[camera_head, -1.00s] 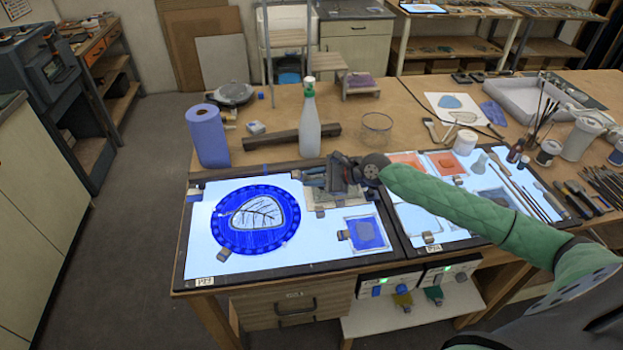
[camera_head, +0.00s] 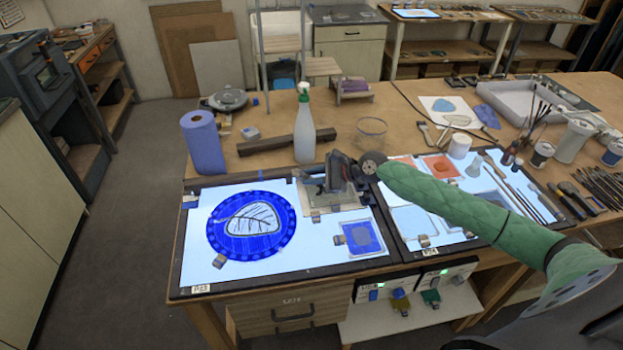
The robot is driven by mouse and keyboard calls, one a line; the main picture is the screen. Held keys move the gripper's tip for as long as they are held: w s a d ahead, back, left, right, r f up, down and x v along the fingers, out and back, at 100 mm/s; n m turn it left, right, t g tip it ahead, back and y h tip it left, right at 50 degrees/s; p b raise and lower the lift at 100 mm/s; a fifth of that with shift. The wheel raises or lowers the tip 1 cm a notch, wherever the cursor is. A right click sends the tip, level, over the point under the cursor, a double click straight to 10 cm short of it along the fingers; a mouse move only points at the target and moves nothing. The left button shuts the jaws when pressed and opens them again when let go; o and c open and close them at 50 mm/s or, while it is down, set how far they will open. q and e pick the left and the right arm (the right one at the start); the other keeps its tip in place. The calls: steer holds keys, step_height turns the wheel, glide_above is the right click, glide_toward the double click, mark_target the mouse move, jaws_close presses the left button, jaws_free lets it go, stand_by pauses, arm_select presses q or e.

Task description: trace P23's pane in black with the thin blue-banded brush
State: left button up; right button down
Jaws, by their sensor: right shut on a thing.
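The left light panel (camera_head: 215,272) bears a tag that reads like P23 (camera_head: 201,289). On it lies a round blue glass pane (camera_head: 219,240) with a dotted rim and a pale leaf-like middle (camera_head: 262,217) with black outline and vein lines. My right gripper (camera_head: 318,186) is above the back right of this panel, right of the round pane and apart from it. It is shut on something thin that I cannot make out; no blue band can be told. It partly hides a tan sheet (camera_head: 318,206). My left gripper is not in view.
A green-capped spray bottle (camera_head: 304,135) and a blue paper roll (camera_head: 203,145) stand behind the panel. A small blue square pane (camera_head: 361,237) lies at its right. The right light panel (camera_head: 455,236) holds panes and several thin tools. A glass bowl (camera_head: 371,131) stands behind.

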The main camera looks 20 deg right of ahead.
steer(key=shift+w+d, duration=0.2)
steer(key=shift+w, duration=0.05)
steer(key=shift+w+d+f, duration=0.1)
steer(key=shift+w+d, duration=0.15)
steer(key=shift+d, duration=0.1)
steer(key=shift+d, duration=0.1)
steer(key=shift+d, duration=1.15)
steer(key=shift+d, duration=0.1)
steer(key=shift+s+d, duration=0.2)
steer(key=shift+d, duration=0.25)
steer(key=shift+s+d, duration=0.1)
